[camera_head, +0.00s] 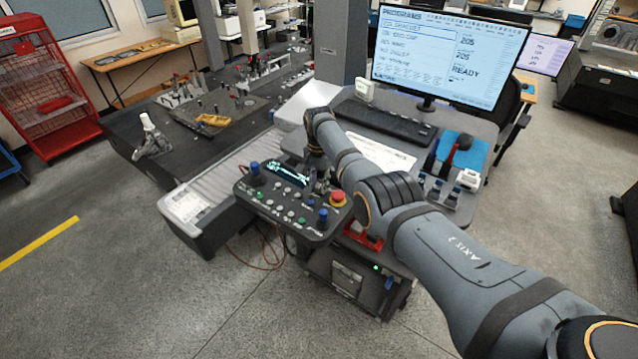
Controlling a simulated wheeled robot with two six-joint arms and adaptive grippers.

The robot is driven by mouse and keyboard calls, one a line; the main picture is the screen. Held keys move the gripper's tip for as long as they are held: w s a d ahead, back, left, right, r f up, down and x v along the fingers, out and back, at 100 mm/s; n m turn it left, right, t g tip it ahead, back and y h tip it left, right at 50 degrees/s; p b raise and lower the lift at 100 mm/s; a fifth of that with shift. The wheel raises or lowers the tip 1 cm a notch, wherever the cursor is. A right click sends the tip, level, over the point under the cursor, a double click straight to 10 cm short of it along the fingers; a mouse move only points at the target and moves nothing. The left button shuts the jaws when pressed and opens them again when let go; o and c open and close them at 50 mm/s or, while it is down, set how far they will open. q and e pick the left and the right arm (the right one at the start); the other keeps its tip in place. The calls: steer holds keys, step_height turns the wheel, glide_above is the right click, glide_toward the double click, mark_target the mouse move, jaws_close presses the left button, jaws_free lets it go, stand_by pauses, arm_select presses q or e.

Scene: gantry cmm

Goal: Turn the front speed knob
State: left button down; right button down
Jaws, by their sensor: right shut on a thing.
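The dark control panel (285,228) carries a small lit display (286,174), several small buttons, two blue-topped joysticks (323,215) and a red emergency stop button (338,198). My right arm comes in from the right. Its gripper (318,183) points down onto the panel, between the display and the red button. It is shut on a small part there, which I take to be the front speed knob. The gripper hides that knob, so its turn angle cannot be seen. My left gripper is not in view.
A monitor (450,52) and a keyboard (385,121) stand on the desk behind the panel. The dark measuring table (200,125) with fixtures lies to the left. A red wire rack (45,85) stands at far left. The floor at front left is clear.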

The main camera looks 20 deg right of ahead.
mark_target(319, 186)
steer(key=shift+w+r, duration=0.1)
steer(key=shift+r, duration=0.05)
steer(key=c, duration=1.4)
jaws_free()
steer(key=o, duration=0.3)
step_height(319, 186, up, 12)
